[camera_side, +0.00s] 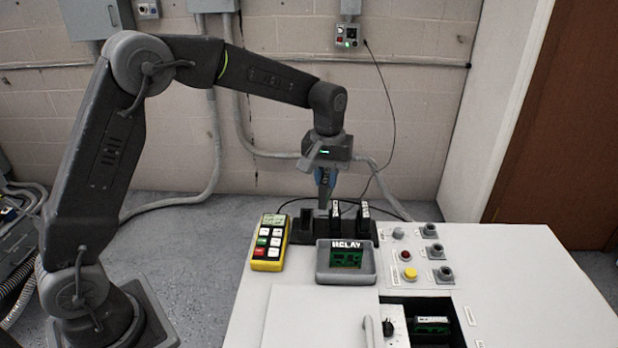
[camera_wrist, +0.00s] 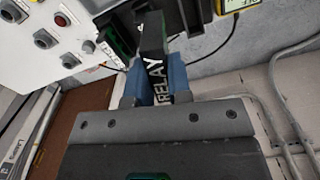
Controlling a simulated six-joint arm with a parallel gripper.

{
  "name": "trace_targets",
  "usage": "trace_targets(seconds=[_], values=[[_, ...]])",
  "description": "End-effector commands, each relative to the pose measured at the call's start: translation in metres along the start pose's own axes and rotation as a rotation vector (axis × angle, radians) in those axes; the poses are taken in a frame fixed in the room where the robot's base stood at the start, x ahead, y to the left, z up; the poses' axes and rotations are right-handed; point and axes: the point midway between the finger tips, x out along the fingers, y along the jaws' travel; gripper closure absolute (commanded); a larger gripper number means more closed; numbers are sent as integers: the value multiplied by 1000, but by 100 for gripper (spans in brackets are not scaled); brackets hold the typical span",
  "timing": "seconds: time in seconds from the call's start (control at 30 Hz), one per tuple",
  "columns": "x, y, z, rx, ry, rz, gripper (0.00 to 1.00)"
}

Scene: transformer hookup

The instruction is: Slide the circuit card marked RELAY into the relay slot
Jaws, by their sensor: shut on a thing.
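My gripper (camera_side: 325,190) points down over the black card rack (camera_side: 358,236), with its blue fingertips close to the rack's top. In the wrist view, my gripper (camera_wrist: 167,82) is shut on the dark card marked RELAY (camera_wrist: 155,78), whose white lettering shows between the fingers. I cannot tell whether the card's lower edge is still in the rack. Which opening is the relay slot is not clear from these views.
Two dark cards with white labels, one at the middle (camera_side: 335,213) and one at the right (camera_side: 364,212), stand in the rack. A yellow meter (camera_side: 268,242) lies left of it. Buttons and sockets (camera_side: 410,273) are at the right. An open bay (camera_side: 432,327) is at the front.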

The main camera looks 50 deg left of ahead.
Motion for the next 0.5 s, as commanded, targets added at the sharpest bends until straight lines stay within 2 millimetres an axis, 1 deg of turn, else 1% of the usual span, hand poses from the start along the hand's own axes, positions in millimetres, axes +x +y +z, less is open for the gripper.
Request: trace_targets(seconds=[0.03,0.07,0.17,0.2,0.27,0.3,0.37,0.4,0.47,0.5], values=[[0,15,4,55,0,0,100],[0,23,7,90,0,0,100],[-1,57,20,229,0,0,100],[-1,72,27,294,-1,0,100],[-1,96,39,397,0,0,100],[-1,112,49,470,-1,0,100],[-1,136,65,578,0,0,100],[-1,151,76,650,0,0,100],[-1,173,95,754,0,0,100],[0,186,108,823,0,0,100]])
